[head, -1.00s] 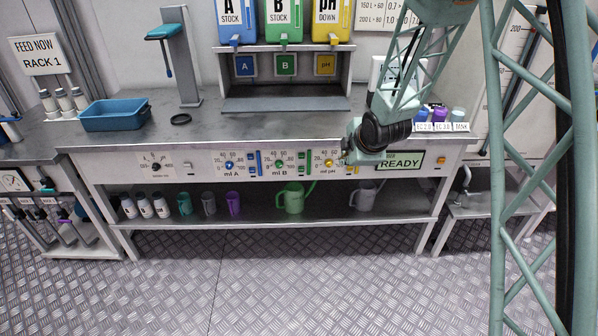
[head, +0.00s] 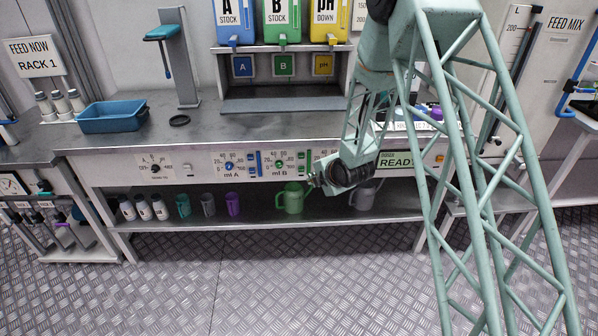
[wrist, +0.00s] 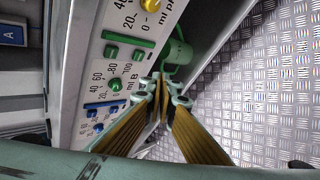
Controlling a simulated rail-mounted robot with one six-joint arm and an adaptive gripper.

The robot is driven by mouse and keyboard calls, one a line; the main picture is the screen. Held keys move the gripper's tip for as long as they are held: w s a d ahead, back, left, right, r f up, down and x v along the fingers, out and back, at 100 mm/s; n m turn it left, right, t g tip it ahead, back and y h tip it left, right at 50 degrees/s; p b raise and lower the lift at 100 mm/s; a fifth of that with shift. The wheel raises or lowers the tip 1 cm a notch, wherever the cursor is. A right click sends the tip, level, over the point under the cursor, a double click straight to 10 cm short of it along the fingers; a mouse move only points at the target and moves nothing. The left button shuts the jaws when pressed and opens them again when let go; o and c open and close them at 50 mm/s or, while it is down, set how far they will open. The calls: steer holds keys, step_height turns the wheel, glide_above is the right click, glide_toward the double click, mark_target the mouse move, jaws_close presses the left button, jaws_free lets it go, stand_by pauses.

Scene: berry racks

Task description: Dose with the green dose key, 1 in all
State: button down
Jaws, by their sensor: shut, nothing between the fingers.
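On the bench's front panel, the green dial (head: 282,167) is marked ml B, with green key-like parts (head: 301,161) to its right. In the wrist view the green dial (wrist: 115,84) shows at left. A green bar (wrist: 124,38) and two small green pieces, one at its left end (wrist: 110,51) and one nearer my fingers (wrist: 138,55), lie between it and the yellow dial. I cannot tell which piece is the dose key. My gripper (head: 312,180) is shut and empty, just in front of the panel, below and right of the green parts. Its fingertips (wrist: 162,92) appear apart from them.
A blue dial (head: 229,167) with blue parts is left of the green one. The READY display (head: 396,164) is partly hidden by my arm.

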mark_target(301, 169)
steer(key=a+f+n, duration=0.1)
steer(key=a+f, duration=0.2)
steer(key=f, duration=0.2)
steer(key=shift+a+n+y, duration=0.3)
steer(key=shift+a+y, duration=0.1)
steer(key=shift+w, duration=0.2)
steer(key=w, duration=0.2)
steer(key=w+a+p, duration=0.1)
steer(key=w, duration=0.2)
steer(key=w+p, duration=0.1)
steer(key=w, duration=0.2)
steer(key=shift+w+a, duration=0.15)
stand_by(0.4)
steer(key=shift+w+a+b, duration=0.15)
steer(key=shift+w+b, duration=0.45)
steer(key=shift+w, duration=0.3)
stand_by(2.6)
steer(key=shift+s, duration=0.1)
stand_by(0.4)
steer(key=shift+s+b, duration=0.4)
steer(key=shift+s, duration=0.4)
